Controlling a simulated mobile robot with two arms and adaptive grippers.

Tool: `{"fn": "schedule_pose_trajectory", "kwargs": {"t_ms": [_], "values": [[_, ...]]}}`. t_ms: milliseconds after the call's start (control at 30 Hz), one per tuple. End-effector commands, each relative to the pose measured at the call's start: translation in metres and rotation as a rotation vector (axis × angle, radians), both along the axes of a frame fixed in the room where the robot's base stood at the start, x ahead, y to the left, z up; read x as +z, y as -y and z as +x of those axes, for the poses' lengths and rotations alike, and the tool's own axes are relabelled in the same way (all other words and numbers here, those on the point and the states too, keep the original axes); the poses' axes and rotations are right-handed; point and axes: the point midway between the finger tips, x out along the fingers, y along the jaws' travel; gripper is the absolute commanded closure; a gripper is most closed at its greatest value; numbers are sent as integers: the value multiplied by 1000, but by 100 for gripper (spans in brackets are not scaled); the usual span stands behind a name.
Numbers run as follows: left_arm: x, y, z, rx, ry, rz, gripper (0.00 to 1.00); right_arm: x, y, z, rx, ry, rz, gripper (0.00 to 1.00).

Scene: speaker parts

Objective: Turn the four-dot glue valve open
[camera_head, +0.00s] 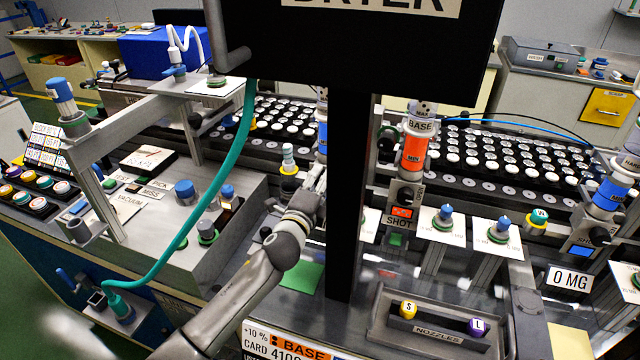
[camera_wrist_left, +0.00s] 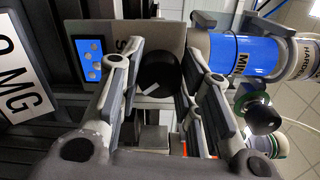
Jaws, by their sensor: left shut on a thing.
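In the left wrist view the four-dot glue valve shows as a round black knob (camera_wrist_left: 159,72) with a white pointer line, beside a blue plate (camera_wrist_left: 88,60) with four pale dots. A blue cylinder (camera_wrist_left: 240,54) marked MIN lies on the knob's other side. My left gripper (camera_wrist_left: 160,66) has its fingers on either side of the knob and is shut on it. In the head view my left arm (camera_head: 290,235) reaches up to the black post, which hides the knob and fingertips. Only a sliver of a blue cylinder (camera_head: 322,138) shows there. My right gripper is not in view.
The black post of the dryer sign (camera_head: 350,200) stands close to my left arm. A green hose (camera_head: 205,195) hangs left of it. An orange BASE dispenser (camera_head: 414,150) and another blue dispenser (camera_head: 610,192) stand to the right. A nozzle tray (camera_head: 385,335) is in front.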

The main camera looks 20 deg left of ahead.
Motion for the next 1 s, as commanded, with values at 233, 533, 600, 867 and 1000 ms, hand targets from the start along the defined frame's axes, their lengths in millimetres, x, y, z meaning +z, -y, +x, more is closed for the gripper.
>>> {"fn": "schedule_pose_trajectory", "kwargs": {"t_ms": [233,533,600,867,1000], "values": [[-1,-1,0,2,-9,-236,92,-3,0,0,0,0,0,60],[-1,-1,0,3,-18,-512,92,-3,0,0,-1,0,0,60],[-1,-1,0,3,-20,-571,92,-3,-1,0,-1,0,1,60],[-2,-1,0,3,-27,-742,92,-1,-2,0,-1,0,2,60],[-2,-1,0,3,-29,-798,92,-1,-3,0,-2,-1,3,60]]}}
